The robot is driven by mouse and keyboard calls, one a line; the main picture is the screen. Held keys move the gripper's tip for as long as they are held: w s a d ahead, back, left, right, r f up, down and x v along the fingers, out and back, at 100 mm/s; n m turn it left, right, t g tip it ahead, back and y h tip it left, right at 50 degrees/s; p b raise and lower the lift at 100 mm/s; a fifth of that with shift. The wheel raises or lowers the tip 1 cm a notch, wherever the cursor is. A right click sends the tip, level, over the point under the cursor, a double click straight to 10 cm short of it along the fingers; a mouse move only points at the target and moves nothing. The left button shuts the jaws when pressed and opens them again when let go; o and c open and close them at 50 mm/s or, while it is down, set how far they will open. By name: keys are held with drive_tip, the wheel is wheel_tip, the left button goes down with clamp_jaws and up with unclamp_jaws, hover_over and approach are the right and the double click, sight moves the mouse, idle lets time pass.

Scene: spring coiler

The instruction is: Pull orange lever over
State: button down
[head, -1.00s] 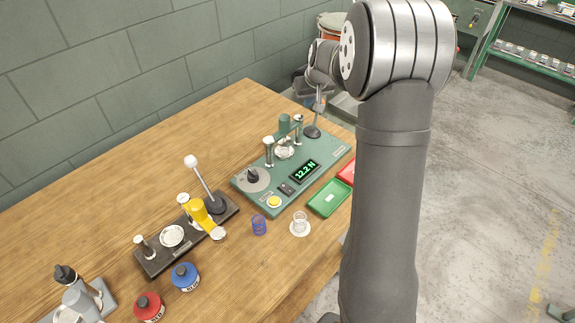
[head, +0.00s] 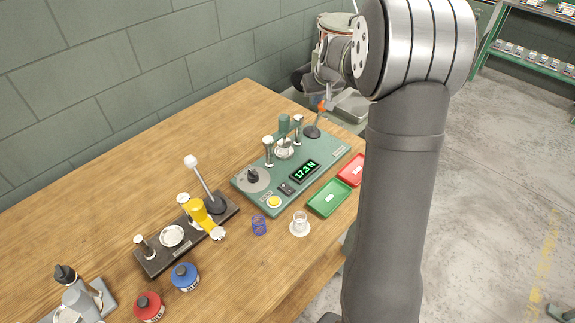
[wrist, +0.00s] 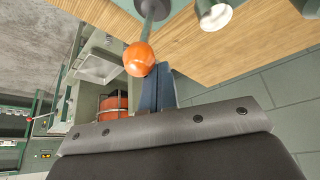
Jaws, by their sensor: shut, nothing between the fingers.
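The orange lever knob (head: 322,104) tops a grey rod at the far right end of the green tester (head: 256,203). The rod leans to the right. In the wrist view the orange knob (wrist: 138,60) is large and sits right beside my shut blue-grey fingers (wrist: 158,88), seemingly touching; nothing is between the fingers. In the head view my gripper (head: 329,94) is small and partly hidden by my arm, close to the knob. The tester's display (head: 304,172) reads 17.3 N. The green press head (head: 284,123) stands over a pale round seat (head: 284,153).
A green tray (head: 329,197) and a red tray (head: 351,168) lie in front of the tester. A blue spring (head: 259,225) and a pale coil on a white disc (head: 300,226) stand nearby. A dark base with a white-knobbed lever (head: 191,161) is to the left.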

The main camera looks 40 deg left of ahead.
drive_tip(key=shift+s+d+f, duration=0.15)
drive_tip(key=shift+d+f, duration=0.35)
drive_tip(key=shift+d, duration=0.4)
drive_tip(key=shift+d, duration=0.25)
drive_tip(key=shift+a, duration=0.2)
drive_tip(key=shift+a, duration=0.5)
drive_tip(key=shift+r, duration=3.75)
